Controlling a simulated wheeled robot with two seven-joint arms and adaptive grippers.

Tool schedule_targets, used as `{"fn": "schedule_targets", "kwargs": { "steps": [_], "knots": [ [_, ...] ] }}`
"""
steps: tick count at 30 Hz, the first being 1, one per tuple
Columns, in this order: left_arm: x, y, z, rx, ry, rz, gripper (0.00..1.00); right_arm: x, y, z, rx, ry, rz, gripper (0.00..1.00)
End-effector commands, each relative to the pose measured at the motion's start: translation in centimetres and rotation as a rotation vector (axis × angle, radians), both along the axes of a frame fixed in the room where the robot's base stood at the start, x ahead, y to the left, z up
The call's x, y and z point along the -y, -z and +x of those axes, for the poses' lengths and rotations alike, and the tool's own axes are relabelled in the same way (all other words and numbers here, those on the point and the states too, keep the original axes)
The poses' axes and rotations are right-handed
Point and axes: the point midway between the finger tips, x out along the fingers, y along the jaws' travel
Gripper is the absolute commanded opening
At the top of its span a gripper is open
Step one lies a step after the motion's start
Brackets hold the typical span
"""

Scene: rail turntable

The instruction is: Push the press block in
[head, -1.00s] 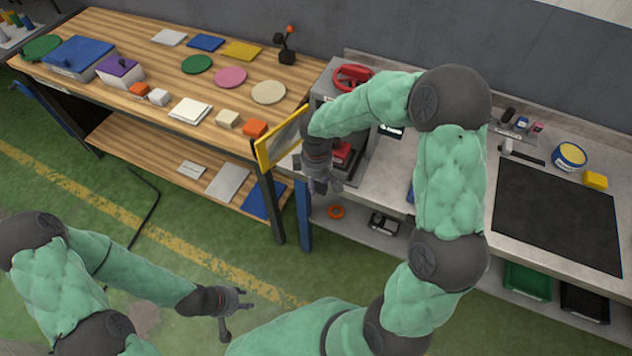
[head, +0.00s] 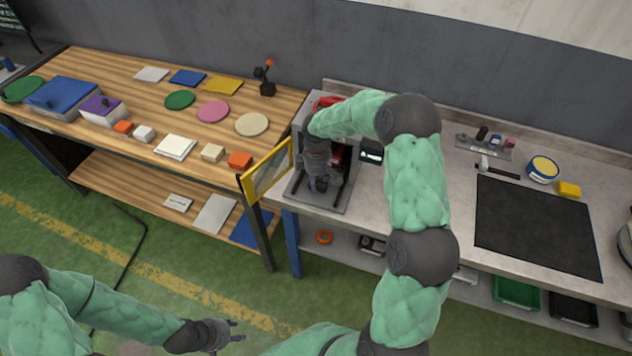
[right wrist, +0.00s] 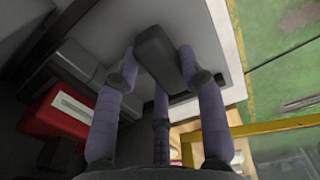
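The press (head: 347,183) stands at the left end of the grey bench, with grey plates and red parts. My right gripper (head: 318,186) is in front of it, fingers pointing down, hiding much of it. In the right wrist view a red block with a pale label (right wrist: 62,108) lies to the left of the fingers, apart from them. A dark rounded block (right wrist: 163,55) shows between the spread, inward-bent fingers of my right gripper (right wrist: 160,62); I cannot tell whether they grip it. My left gripper (head: 237,331) is open and empty above the floor.
A yellow-framed panel (head: 243,188) stands just left of the press. The wooden table (head: 130,65) on the left carries boxes, discs and small blocks. A black mat (head: 540,225) lies on the bench at right. Green floor is free in front.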

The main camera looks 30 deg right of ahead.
Motion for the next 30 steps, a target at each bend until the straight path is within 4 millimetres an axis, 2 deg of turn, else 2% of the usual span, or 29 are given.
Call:
{"fn": "schedule_targets", "kwargs": {
  "steps": [1, 2, 14, 20, 30],
  "knots": [
    [0.0, 0.0, 0.0, 0.000, 0.000, 0.000, 0.40, 0.3, -0.2, 0.3, 0.009, 0.003, -0.003, 0.57],
    [0.0, 0.0, 0.0, 0.000, 0.000, 0.000, 0.40, 0.2, -0.2, 0.3, 0.009, 0.003, -0.003, 0.62],
    [0.0, 0.0, 0.0, 0.000, 0.000, 0.000, 0.40, 0.1, -0.6, 0.1, 0.005, 0.002, -0.001, 0.62],
    [0.0, 0.0, 0.0, 0.000, 0.000, 0.000, 0.40, 0.1, -3.3, 0.2, 0.008, 0.003, -0.002, 0.62],
    [0.0, 0.0, 0.0, 0.000, 0.000, 0.000, 0.40, 0.2, -9.8, 0.2, 0.008, 0.003, -0.001, 0.62]
  ]
}}
